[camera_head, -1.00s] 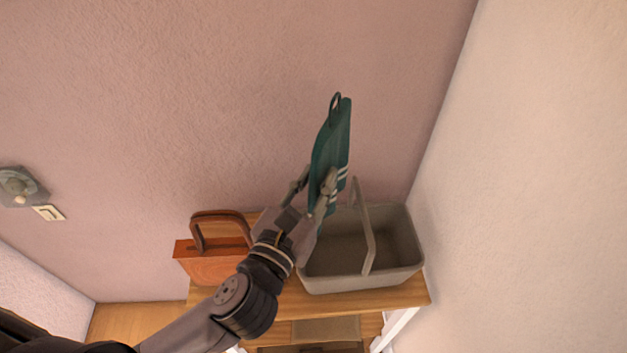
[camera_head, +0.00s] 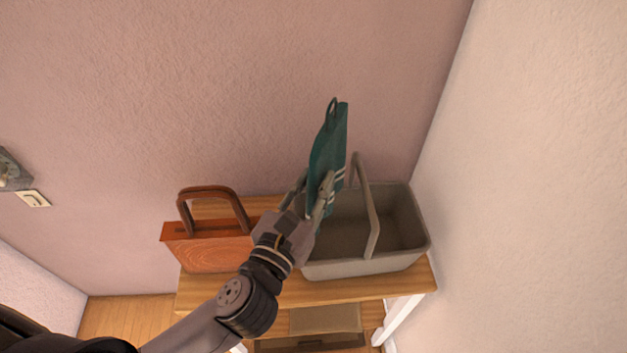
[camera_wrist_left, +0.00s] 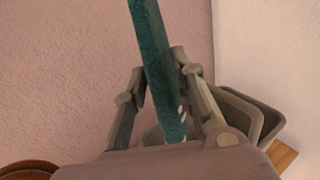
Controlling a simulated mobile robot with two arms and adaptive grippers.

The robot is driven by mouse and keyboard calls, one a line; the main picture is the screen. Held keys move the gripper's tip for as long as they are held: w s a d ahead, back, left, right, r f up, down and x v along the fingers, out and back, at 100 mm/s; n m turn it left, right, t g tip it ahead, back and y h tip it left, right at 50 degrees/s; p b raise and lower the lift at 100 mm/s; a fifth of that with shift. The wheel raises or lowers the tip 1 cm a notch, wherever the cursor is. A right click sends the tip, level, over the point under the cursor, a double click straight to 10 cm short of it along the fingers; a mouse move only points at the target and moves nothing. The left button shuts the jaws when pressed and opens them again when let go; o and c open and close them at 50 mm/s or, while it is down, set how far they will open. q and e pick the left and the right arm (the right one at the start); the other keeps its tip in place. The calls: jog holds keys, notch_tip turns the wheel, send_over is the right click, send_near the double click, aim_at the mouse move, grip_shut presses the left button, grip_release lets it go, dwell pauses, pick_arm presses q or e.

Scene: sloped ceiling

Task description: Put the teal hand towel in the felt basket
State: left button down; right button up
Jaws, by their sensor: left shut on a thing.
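The teal hand towel (camera_head: 328,151) is held upright in my left gripper (camera_head: 322,190), with its loop at the top and pale stripes near the fingers. The gripper is shut on the towel, which also shows between the fingers in the left wrist view (camera_wrist_left: 158,70). The grey felt basket (camera_head: 398,222) with an upright handle stands on a wooden shelf unit. In the head view the towel and gripper overlap the basket's left side; the towel stands mostly higher in the picture than the rim. My right gripper is not in view.
An orange-brown bag or basket (camera_head: 212,250) with a brown handle stands left of the felt basket on the wooden shelf top (camera_head: 355,289). A wall rises behind, and another wall is close on the right. A wall fixture (camera_head: 12,172) is at far left.

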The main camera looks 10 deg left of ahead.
pick_arm(q)
jog(key=shift+f+b, duration=5.45)
jog(key=shift+f, duration=1.75)
jog(key=c, duration=1.2)
grip_release()
jog(key=shift+c, duration=0.2)
jog(key=shift+s, duration=0.1)
jog(key=s+a, duration=0.2)
jog(key=s, duration=0.9)
jog(key=shift+s+a, duration=0.15)
jog(key=shift+s, duration=0.2)
